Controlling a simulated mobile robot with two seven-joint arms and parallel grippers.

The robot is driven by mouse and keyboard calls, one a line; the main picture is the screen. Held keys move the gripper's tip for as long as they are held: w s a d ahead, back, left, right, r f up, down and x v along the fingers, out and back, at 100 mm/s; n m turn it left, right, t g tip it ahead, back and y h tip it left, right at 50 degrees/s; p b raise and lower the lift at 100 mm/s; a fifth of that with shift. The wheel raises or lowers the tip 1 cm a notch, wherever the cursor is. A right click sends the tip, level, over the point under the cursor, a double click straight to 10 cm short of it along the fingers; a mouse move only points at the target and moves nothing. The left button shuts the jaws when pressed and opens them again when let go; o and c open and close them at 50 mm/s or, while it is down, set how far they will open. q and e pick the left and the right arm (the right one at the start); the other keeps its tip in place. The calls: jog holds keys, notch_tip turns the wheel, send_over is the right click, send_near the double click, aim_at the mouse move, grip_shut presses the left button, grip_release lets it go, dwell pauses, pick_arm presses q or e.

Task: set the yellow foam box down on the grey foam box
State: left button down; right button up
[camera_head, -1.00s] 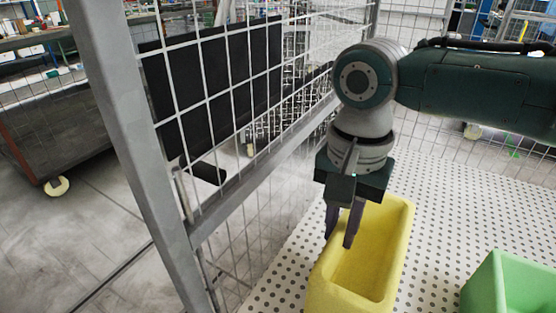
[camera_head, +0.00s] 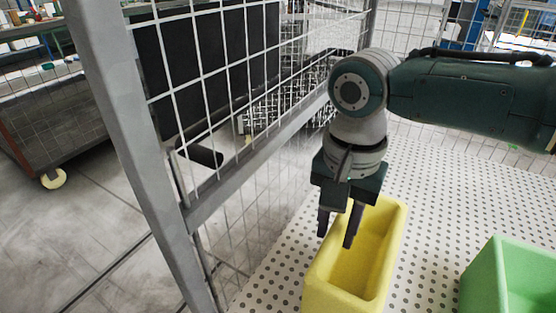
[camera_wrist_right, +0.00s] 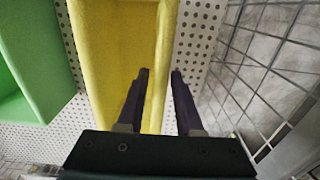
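The yellow foam box (camera_head: 392,268) is an open-topped, long trough resting on a white perforated surface. It also shows in the right wrist view (camera_wrist_right: 110,50). My right gripper (camera_head: 337,238) points down at the box's left wall, with one finger on the inner side and the other on the outer side. In the right wrist view its fingers (camera_wrist_right: 160,75) stand apart with the yellow rim between them, and it looks open. Whether the fingertips touch the wall is hard to tell. No grey foam box and no left gripper are in view.
A green foam box (camera_head: 510,275) stands to the right, with bare perforated surface (camera_head: 440,215) between the two. A wire mesh fence with a grey post (camera_head: 135,150) runs along the left side, close to my right gripper. Behind it stands a cart (camera_head: 50,125).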

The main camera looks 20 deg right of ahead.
jog(key=shift+o, duration=1.3)
jog(key=shift+r, duration=0.1)
notch_tip(320, 180, up, 10)
jog(key=shift+f+p, duration=0.1)
jog(key=shift+p, duration=1.05)
jog(key=shift+a, duration=0.1)
